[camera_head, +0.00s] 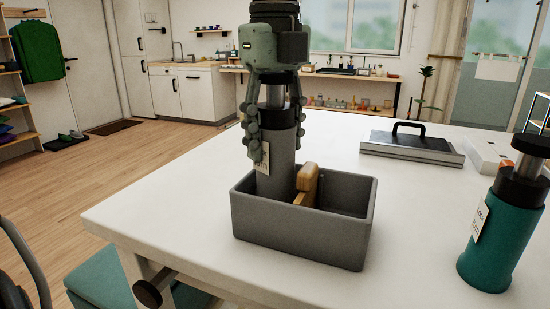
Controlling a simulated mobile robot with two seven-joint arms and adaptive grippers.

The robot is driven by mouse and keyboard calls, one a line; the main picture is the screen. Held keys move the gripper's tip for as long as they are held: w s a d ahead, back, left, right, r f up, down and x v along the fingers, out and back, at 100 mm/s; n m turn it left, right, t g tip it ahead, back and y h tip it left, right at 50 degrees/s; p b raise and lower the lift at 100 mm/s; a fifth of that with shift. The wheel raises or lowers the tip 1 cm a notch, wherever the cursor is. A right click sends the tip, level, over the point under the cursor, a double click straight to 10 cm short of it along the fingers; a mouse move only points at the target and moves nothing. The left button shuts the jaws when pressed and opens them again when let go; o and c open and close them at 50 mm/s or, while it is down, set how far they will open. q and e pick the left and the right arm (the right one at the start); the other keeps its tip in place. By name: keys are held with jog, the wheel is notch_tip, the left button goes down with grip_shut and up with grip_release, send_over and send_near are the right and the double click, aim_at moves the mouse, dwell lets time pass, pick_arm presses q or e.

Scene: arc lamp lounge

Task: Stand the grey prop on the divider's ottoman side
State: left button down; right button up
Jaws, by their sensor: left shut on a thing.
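The grey prop (277,160) is an upright cylinder with a black collar, a metal rod on top and a paper tag. My left gripper (272,130) comes down from above and is shut on it, with fingers along both sides. The prop's lower end is inside the grey box (300,235), left of the wooden divider (307,182). The front wall hides its base, so I cannot tell if it touches the floor. The box's right compartment looks empty. A teal padded seat (105,280), likely the ottoman, is at the lower left. My right gripper is not in view.
The box stands on a white table (175,200). A teal cylinder (503,230) with a black top and tag stands at the right. A flat metal case (412,148) with a black handle lies behind. The table left of the box is clear.

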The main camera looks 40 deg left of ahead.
aim_at(275, 159)
pick_arm(q)
notch_tip(275, 159, down, 4)
jog(key=shift+r, duration=0.25)
jog(key=shift+f, duration=0.1)
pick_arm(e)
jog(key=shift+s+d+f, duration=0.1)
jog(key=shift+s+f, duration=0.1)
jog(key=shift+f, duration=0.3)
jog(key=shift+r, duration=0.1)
pick_arm(q)
jog(key=c, duration=1.1)
grip_release()
jog(key=shift+o, duration=2.1)
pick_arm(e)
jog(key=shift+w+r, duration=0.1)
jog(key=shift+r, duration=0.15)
